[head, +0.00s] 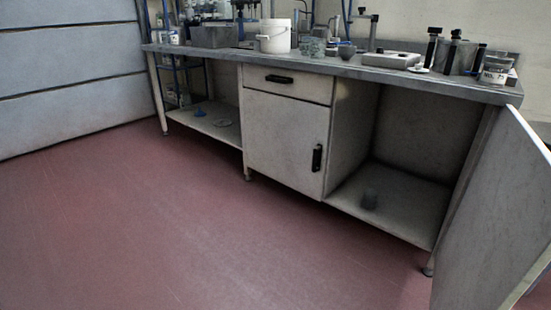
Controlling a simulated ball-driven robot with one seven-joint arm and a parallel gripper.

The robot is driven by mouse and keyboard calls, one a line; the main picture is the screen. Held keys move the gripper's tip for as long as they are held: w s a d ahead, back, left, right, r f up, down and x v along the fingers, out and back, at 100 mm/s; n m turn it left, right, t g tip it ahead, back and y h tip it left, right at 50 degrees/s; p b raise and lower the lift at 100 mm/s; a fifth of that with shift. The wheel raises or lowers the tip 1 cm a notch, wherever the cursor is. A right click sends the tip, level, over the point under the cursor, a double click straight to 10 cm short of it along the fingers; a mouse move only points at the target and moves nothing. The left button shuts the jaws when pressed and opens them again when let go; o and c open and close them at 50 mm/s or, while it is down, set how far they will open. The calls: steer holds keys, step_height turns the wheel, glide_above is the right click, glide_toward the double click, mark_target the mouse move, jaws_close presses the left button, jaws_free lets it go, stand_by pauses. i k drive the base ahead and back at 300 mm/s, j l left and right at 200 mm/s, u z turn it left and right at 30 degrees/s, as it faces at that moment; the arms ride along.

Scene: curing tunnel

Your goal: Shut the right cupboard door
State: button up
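The right cupboard door (497,218) is a pale grey panel at the right edge of the head view. It stands open, swung out toward me from the right end of the bench, and the picture's edge cuts part of it off. To the left, the middle cupboard door (284,140) is shut, with a black upright handle (317,158). My gripper is not in view.
The bench top (340,66) holds a white bucket (273,36), a grey tub (210,35), a labelled jar (497,68) and several other items. A drawer (287,83) is shut. The red floor (180,220) in front is clear. A panelled wall (70,70) stands at left.

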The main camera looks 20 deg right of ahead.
mark_target(497, 243)
steer(key=k+l+z, duration=0.3)
steer(key=l, duration=0.25)
steer(key=k+l+z, duration=0.15)
steer(key=l, duration=0.2)
steer(key=k+l+z, duration=0.15)
steer(key=k+l, duration=0.05)
steer(key=l, duration=0.1)
